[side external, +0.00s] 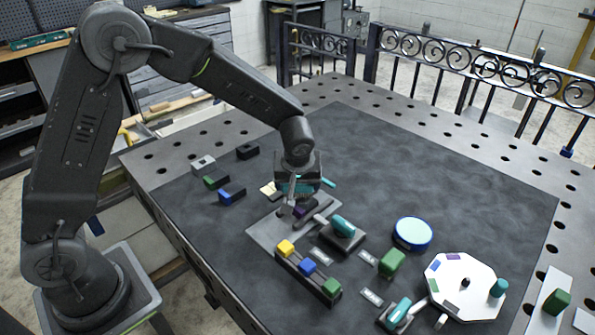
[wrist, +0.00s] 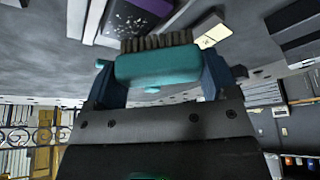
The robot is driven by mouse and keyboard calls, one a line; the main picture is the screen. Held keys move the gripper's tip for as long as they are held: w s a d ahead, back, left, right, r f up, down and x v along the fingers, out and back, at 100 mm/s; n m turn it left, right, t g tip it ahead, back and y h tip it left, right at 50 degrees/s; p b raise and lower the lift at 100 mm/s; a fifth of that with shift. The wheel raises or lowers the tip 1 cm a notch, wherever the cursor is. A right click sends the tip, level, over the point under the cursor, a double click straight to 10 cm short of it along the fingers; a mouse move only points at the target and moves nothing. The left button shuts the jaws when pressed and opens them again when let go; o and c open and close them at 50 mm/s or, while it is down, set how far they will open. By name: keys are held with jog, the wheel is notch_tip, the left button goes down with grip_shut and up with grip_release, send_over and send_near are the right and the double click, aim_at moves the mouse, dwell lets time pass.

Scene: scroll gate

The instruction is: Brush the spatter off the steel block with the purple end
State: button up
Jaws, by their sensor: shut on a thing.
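My gripper (side external: 297,192) is shut on a teal-handled brush. In the wrist view the brush (wrist: 155,66) lies across between the fingers of my gripper (wrist: 158,72), with its dark bristles (wrist: 160,42) pointing away from the palm. The steel block (wrist: 124,22) shows beyond the bristles, with pale specks of spatter on its dark face and a purple end (wrist: 152,6). In the side view the purple end (side external: 308,207) shows just below my gripper, over a grey plate (side external: 268,236). The gripper hides much of the block. I cannot tell if the bristles touch it.
A rack (side external: 305,274) with yellow, blue and green blocks stands in front. A teal-handled tool on a dark base (side external: 345,240) is close on the right. A blue round tin (side external: 412,234), green block (side external: 391,263) and white octagonal plate (side external: 462,272) lie farther right. The back mat is clear.

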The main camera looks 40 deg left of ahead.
jog(key=shift+d+f, duration=0.35)
jog(key=shift+d, duration=0.1)
jog(key=shift+c, duration=0.2)
jog(key=shift+d, duration=2.45)
jog(key=a, duration=0.5)
jog(key=shift+a, duration=0.35)
jog(key=shift+w+d, duration=0.1)
jog(key=shift+w, duration=0.05)
jog(key=shift+d, duration=2.7)
jog(key=shift+a, duration=2.95)
jog(key=shift+d+r, duration=0.1)
jog(key=shift+r, duration=4)
